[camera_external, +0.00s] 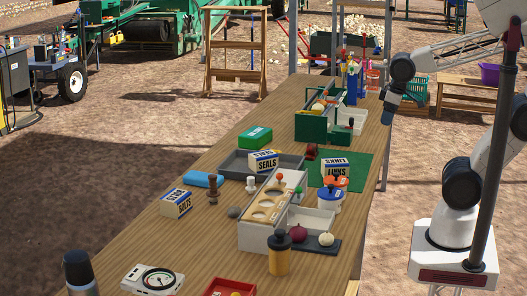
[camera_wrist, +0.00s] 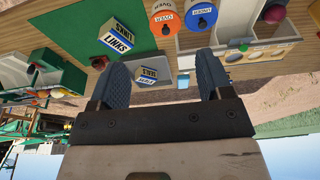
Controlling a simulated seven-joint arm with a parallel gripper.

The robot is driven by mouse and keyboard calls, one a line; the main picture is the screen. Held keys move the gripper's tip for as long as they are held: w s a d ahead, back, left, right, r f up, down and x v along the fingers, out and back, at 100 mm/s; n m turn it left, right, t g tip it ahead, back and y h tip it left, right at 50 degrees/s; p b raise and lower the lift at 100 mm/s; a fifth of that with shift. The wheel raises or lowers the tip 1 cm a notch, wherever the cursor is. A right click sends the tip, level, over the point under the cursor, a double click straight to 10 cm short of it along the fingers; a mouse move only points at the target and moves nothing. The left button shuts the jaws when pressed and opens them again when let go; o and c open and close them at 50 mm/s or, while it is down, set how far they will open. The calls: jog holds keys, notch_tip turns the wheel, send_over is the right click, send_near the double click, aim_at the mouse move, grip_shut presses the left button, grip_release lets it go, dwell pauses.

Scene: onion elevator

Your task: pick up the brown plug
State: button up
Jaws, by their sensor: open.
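A brown plug-shaped piece (camera_external: 212,188) stands upright on the wooden table, left of the long pale box with round holes (camera_external: 266,207). I cannot make it out in the wrist view. My gripper (camera_external: 387,112) is raised beyond the table's right edge, far from the brown piece. In the wrist view my gripper (camera_wrist: 161,78) has its two blue-grey fingers wide apart with nothing held between them. A small dark red-brown thing (camera_external: 311,151) lies by the green mat; it also shows in the wrist view (camera_wrist: 99,62).
Near the brown piece are a bolts box (camera_external: 176,203), a blue block (camera_external: 202,179), a grey stone-like lump (camera_external: 234,212) and a white peg (camera_external: 251,184). A grey tray (camera_external: 232,166) lies behind it. The table's left edge strip is clear.

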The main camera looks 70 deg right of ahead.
jog(key=shift+c, duration=0.6)
jog(key=shift+w, duration=0.1)
jog(key=w+a+f+m+g+y, duration=0.1)
jog(key=w+a+m+y, duration=0.2)
jog(key=w, duration=0.6)
jog(key=w+a+f+m+y, duration=0.2)
jog(key=w+a+m, duration=0.15)
jog(key=w, duration=0.65)
jog(key=w+a+f+m+g+y, duration=0.1)
jog(key=w+a+m+y, duration=0.25)
jog(key=w, duration=0.55)
jog(key=w+f+m+t+y, duration=0.1)
jog(key=w+f+m, duration=0.3)
jog(key=w, duration=0.5)
jog(key=w+a+f+m+t+y, duration=0.1)
jog(key=w+f+m+t+y, duration=0.1)
jog(key=w+f+m, duration=0.2)
jog(key=w+f+m+t+y, duration=0.1)
jog(key=w+f+m, duration=0.3)
jog(key=w+f, duration=0.5)
jog(key=w, duration=0.5)
jog(key=shift+w+a, duration=0.25)
jog(key=shift+a, duration=0.05)
jog(key=shift+f, duration=0.15)
